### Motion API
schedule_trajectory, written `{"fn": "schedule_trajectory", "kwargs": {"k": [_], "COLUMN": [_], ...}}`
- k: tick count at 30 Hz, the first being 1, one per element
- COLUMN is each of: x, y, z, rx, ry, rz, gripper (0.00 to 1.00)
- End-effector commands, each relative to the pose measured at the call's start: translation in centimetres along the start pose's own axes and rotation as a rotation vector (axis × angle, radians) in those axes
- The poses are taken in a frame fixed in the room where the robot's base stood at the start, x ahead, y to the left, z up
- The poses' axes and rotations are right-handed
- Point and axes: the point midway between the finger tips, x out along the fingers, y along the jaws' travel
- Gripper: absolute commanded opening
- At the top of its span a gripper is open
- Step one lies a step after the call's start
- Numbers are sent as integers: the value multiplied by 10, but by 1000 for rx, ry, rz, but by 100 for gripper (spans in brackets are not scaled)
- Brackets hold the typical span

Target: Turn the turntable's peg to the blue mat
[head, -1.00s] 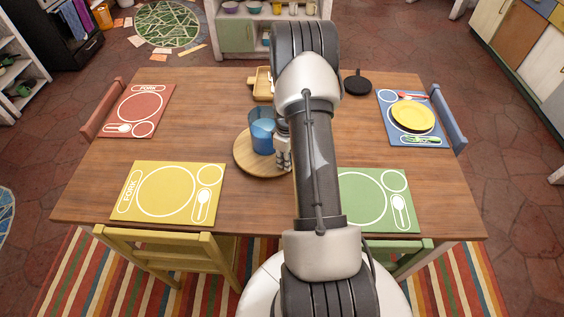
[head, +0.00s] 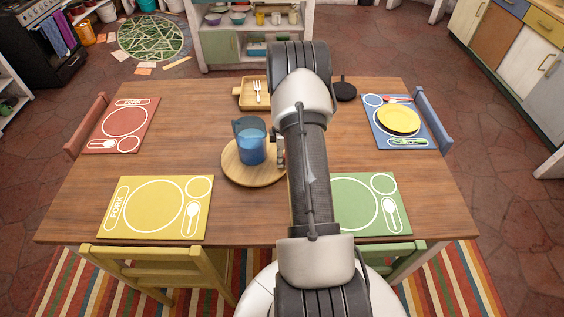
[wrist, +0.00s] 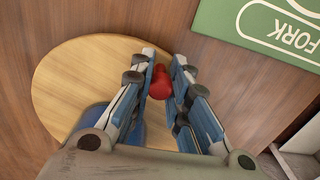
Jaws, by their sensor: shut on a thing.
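The round wooden turntable (head: 238,176) lies in the middle of the table, and a blue see-through pitcher (head: 250,142) stands on it. My gripper (head: 281,153) is at the turntable's right side in the head view, partly hidden by my arm. In the wrist view my gripper (wrist: 162,80) is shut on the red peg (wrist: 160,84), near the turntable's rim (wrist: 50,75). The peg cannot be made out in the head view. The blue mat (head: 374,122) lies at the table's right end, under a yellow plate (head: 399,119).
A green mat (head: 349,224) lies at front right, a yellow mat (head: 114,229) at front left, a red mat (head: 99,137) at far left. A wooden tray with a fork (head: 244,101) and a black pan (head: 345,91) stand at the back. The table left of the turntable is clear.

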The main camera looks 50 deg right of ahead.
Motion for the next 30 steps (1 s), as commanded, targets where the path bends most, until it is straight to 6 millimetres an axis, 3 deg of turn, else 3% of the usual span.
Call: {"fn": "schedule_trajectory", "kwargs": {"k": [15, 30], "x": [0, -1], "y": [28, 40], "z": [7, 8], "rx": [-242, -358], "ry": [0, 1], "rz": [4, 4], "gripper": [0, 0]}}
